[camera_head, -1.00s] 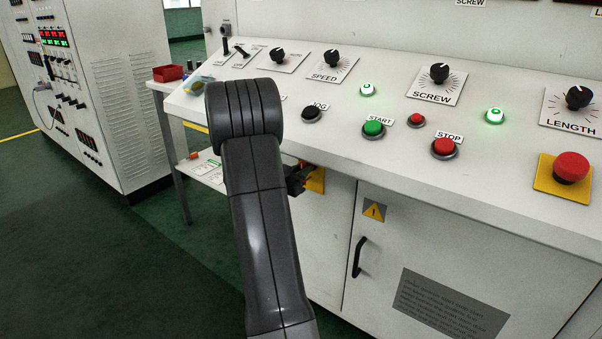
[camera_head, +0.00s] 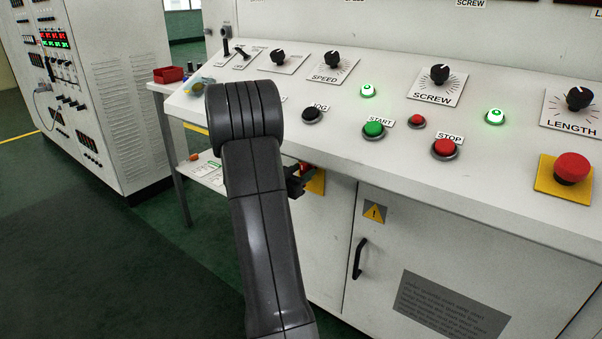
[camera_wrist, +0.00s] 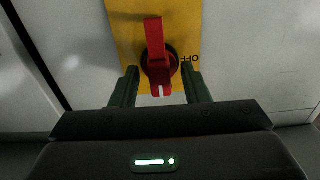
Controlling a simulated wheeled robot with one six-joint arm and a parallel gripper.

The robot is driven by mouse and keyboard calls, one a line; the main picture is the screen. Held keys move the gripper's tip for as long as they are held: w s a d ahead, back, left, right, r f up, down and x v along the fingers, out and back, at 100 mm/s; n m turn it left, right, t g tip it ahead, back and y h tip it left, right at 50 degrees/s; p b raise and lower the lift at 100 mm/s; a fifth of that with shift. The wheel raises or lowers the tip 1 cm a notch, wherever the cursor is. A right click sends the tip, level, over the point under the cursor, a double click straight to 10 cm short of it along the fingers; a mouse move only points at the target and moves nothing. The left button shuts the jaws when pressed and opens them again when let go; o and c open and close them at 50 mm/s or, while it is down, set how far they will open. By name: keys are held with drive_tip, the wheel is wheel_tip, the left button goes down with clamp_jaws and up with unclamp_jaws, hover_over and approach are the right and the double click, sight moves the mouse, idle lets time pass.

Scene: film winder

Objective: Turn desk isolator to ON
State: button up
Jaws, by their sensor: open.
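The desk isolator has a red handle (camera_wrist: 157,58) on a yellow plate (camera_wrist: 128,38) in the wrist view. The handle stands upright in that picture, with a white mark at its lower end. An upside-down OFF label (camera_wrist: 189,59) is to its right. My gripper (camera_wrist: 162,86) is open, one finger on each side of the handle's lower end, with gaps showing. In the head view, the yellow plate (camera_head: 317,183) shows on the desk front below the panel edge, and my gripper (camera_head: 295,182) is beside it, partly hidden by my arm.
The sloping control panel (camera_head: 300,140) overhangs the isolator, with knobs, buttons and a red emergency stop (camera_head: 571,167). A cabinet door with a black handle (camera_head: 359,258) is to the right. A small side table (camera_head: 207,170) stands to the left, with open floor in front.

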drive_tip(key=shift+s+a, duration=0.1)
drive_tip(key=p+v, duration=0.2)
drive_tip(key=v, duration=1.1)
drive_tip(key=shift+s+a, duration=0.2)
drive_tip(key=shift+s, duration=0.05)
drive_tip(key=shift+w+d, duration=0.1)
drive_tip(key=b+x, duration=0.2)
drive_tip(key=x, duration=1.1)
drive_tip(key=shift+w+d, duration=0.25)
drive_tip(key=shift+w, duration=0.05)
